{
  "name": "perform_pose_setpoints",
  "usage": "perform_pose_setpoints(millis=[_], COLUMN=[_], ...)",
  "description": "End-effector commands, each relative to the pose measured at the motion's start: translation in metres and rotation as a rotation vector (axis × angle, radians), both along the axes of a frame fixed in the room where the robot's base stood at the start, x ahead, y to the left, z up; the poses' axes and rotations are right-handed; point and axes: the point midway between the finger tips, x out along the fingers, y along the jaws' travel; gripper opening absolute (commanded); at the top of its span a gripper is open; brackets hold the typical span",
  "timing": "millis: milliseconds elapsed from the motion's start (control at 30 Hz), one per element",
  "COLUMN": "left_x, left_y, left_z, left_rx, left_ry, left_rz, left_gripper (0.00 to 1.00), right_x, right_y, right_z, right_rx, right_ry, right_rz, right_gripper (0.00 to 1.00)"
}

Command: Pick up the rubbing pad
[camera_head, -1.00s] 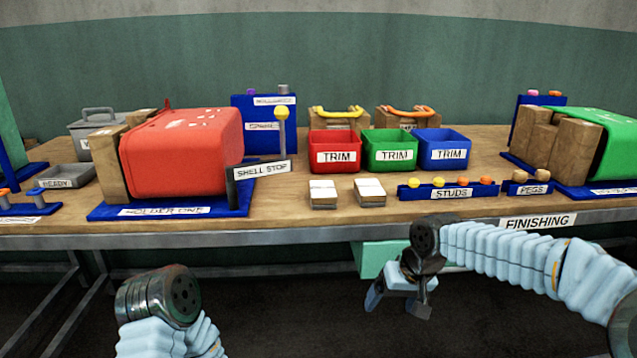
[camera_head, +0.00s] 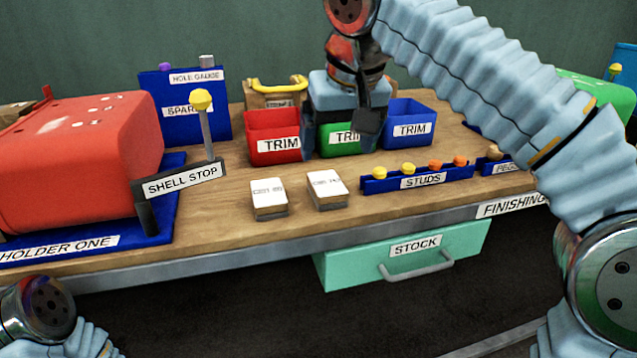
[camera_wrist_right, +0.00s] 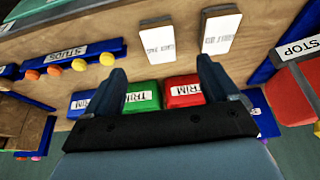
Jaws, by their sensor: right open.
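Two small flat blocks with white labelled tops, a left one (camera_head: 268,197) and a right one (camera_head: 327,188), lie side by side near the table's front edge. They look like pads, but their print is too small to tell which is the rubbing pad. In the right wrist view they show at the top, one (camera_wrist_right: 160,42) left and one (camera_wrist_right: 221,32) right of centre. My right gripper (camera_head: 338,128) hangs in front of the green trim bin, behind the blocks. Its fingers (camera_wrist_right: 160,68) are apart with nothing held. My left gripper is out of view; only my left arm shows.
Red (camera_head: 274,136), green (camera_head: 337,142) and blue (camera_head: 410,124) trim bins stand behind the blocks. A blue studs rack (camera_head: 418,181) lies to their right. The stock drawer (camera_head: 400,255) is below the table edge.

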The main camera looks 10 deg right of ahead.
Motion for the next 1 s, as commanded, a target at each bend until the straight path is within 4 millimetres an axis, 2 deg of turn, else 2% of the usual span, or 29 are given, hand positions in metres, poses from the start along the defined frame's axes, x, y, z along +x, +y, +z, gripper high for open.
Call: perform_pose_setpoints(millis=[33, 200, 467, 700, 800, 1000], left_x=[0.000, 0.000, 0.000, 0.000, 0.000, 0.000], left_y=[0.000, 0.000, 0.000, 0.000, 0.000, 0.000], left_z=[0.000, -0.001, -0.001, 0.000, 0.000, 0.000], left_rx=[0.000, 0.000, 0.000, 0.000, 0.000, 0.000], left_ry=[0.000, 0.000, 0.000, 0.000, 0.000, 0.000], left_rz=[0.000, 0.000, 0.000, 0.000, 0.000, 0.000], left_gripper=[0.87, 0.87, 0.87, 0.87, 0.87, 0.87], right_x=[0.004, 0.018, 0.030, 0.051, 0.053, 0.054], right_y=[-0.002, 0.000, 0.000, 0.000, 0.000, 0.000], right_z=[-0.012, -0.044, -0.066, -0.097, -0.103, -0.104], right_rx=[-0.003, -0.002, 0.000, -0.001, 0.000, 0.001], right_ry=[0.005, 0.005, 0.004, 0.004, 0.002, 0.001], right_rz=[-0.003, -0.002, 0.000, 0.001, 0.001, 0.000], right_gripper=[0.88, 0.88, 0.88, 0.88, 0.88, 0.88])
